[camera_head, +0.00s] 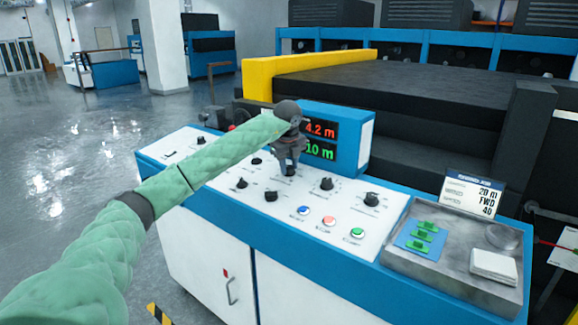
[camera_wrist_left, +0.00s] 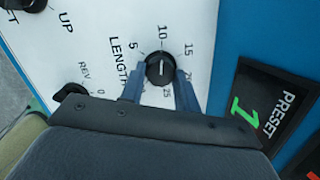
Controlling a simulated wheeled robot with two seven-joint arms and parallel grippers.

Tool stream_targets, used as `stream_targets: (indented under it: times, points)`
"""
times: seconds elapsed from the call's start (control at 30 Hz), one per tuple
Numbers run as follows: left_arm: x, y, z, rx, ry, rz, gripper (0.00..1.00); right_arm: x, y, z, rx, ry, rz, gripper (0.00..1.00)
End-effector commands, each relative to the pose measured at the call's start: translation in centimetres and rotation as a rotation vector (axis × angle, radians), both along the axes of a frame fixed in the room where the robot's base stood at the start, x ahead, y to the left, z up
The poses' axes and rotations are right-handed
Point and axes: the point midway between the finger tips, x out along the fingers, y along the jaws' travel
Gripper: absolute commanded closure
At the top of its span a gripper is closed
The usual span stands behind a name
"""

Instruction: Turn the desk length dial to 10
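The length dial (camera_wrist_left: 160,70) is a round black knob in the left wrist view, on a white panel marked LENGTH with a scale from 5 to 25. Its white pointer line points up the picture, toward the 10 mark. My left gripper (camera_wrist_left: 160,82) has its two blue fingers on either side of the knob, with small gaps seeming to show beside it. In the head view my left gripper (camera_head: 290,168) points down at the panel and hides the dial. The display (camera_head: 320,142) reads a red 4.2 m above a green 10 m. My right gripper is not in view.
Other black knobs (camera_head: 327,184) and blue, red and green buttons (camera_head: 329,221) sit on the console panel (camera_head: 385,212) near the gripper. A job card (camera_head: 473,194) reading 20 m, FWD, 40 stands on the grey tray at right. The display housing rises close behind the gripper.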

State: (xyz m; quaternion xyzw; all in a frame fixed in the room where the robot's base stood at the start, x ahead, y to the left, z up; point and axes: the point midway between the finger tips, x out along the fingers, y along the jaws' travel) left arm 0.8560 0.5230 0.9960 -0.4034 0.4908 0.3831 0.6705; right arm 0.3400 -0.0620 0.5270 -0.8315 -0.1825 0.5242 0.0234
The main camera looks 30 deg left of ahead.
Motion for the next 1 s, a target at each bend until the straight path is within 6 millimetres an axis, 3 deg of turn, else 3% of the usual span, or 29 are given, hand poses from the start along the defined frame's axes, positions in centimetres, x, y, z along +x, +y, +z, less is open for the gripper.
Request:
stream_targets:
  times: [0.03, 0.1, 0.47, 0.73, 1.0]
  points:
    - [0.0, 0.0, 0.0, 0.0, 0.0, 0.0, 0.58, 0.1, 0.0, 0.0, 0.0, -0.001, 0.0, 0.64]
    - [0.0, 0.0, 0.0, 0.0, 0.0, 0.0, 0.48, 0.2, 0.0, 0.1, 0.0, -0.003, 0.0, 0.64]
    - [-0.1, -0.1, 0.5, 0.0, -0.001, 0.0, 0.48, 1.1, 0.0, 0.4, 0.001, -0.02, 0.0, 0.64]
    - [-0.9, -0.5, 4.2, 0.0, -0.004, -0.001, 0.48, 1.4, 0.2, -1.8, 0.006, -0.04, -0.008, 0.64]
    - [-1.6, -0.8, 7.1, -0.001, -0.001, 0.0, 0.48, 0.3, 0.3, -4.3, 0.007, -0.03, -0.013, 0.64]
